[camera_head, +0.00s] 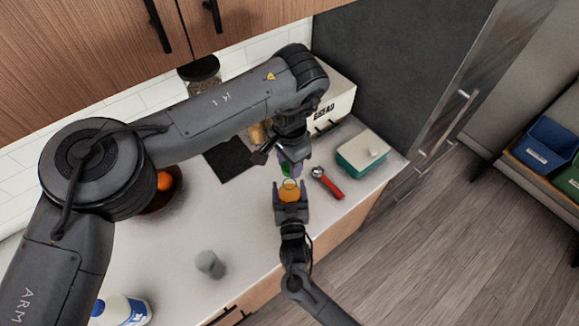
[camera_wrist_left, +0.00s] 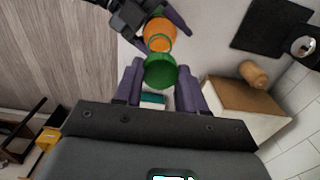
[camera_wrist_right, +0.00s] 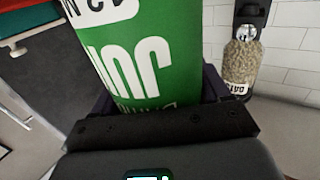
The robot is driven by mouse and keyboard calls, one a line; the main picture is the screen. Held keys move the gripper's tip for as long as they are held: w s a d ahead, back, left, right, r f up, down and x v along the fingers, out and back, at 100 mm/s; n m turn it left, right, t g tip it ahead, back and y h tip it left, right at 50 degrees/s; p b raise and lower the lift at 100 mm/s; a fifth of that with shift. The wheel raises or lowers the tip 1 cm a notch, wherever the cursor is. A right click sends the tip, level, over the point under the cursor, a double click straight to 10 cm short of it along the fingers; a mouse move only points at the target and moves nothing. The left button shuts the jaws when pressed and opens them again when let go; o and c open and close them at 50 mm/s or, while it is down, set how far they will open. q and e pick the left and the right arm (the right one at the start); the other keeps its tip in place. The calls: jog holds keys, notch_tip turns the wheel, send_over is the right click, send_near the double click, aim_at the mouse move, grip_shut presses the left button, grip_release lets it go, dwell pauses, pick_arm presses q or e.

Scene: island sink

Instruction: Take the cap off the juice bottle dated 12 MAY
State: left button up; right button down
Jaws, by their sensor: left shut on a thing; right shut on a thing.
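The juice bottle (camera_head: 289,191) is orange and stands upright in my right gripper (camera_head: 291,206), above the counter's front edge. The right wrist view shows its green label (camera_wrist_right: 140,50) close up, with large white letters and a partly cut-off date strip at the top; the month is not readable. My left gripper (camera_head: 292,168) reaches down from above, its purple fingers shut on the green cap (camera_wrist_left: 161,71). The cap is in line with the bottle's neck (camera_wrist_left: 160,42). I cannot tell whether cap and neck touch.
A red-handled tool (camera_head: 327,184) and a teal box with a pale lid (camera_head: 362,153) lie right of the grippers. A bread box (camera_head: 337,103), black mat (camera_head: 228,157) and oats jar (camera_wrist_right: 243,62) are behind. A grey cup (camera_head: 209,264) stands front left; counter around it is clear.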

grip_release()
